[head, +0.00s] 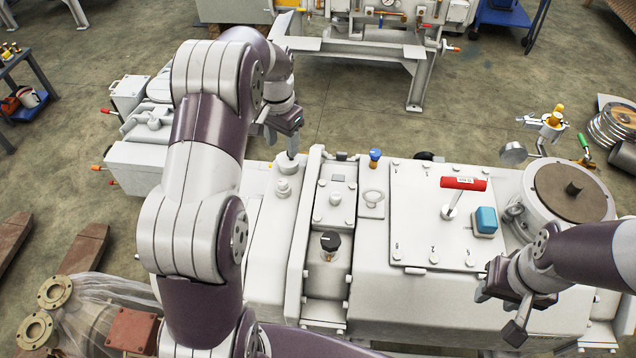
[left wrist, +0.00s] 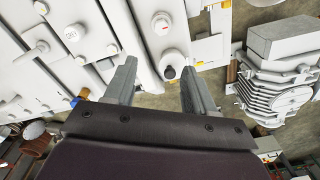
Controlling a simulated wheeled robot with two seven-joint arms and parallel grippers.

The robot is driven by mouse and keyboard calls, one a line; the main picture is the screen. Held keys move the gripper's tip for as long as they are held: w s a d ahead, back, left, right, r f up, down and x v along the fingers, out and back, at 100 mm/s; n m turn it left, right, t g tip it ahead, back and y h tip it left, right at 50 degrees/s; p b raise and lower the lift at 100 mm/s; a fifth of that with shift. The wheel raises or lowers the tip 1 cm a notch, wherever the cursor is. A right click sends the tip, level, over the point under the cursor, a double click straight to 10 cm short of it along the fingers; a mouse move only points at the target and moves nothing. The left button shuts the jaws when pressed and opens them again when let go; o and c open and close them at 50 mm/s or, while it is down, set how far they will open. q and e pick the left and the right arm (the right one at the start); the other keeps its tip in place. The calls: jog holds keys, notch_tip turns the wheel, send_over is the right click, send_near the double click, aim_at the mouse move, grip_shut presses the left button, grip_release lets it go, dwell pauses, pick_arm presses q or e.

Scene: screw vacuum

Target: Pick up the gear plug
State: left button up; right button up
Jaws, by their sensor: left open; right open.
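The frames do not label the gear plug. A round white fitting (head: 287,162) stands on top of the machine just below my left gripper (head: 289,140) in the head view. In the left wrist view a white fitting with a dark tip (left wrist: 169,73) shows between the two spread fingertips of that gripper (left wrist: 157,68). My left gripper is open and holds nothing; whether a finger touches the fitting I cannot tell. A second white fitting (head: 283,188) stands nearer the front. My right gripper (head: 503,311) is open and empty at the right front of the machine.
A round brown-topped port (head: 572,190) is at right. A ribbed white motor (left wrist: 285,90) lies beyond the fingers.

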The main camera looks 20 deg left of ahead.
aim_at(284, 180)
pick_arm(q)
jog(key=f+p, duration=0.1)
jog(key=f, duration=0.3)
jog(key=f+p, duration=0.1)
jog(key=f, duration=0.3)
jog(key=s+f, duration=0.1)
jog(key=f, duration=0.3)
jog(key=shift+a+f+p, duration=0.1)
jog(key=shift+a+p, duration=0.05)
jog(key=shift+p, duration=0.25)
jog(key=shift+w+f, duration=0.15)
jog(key=shift+f, duration=0.15)
grip_shut()
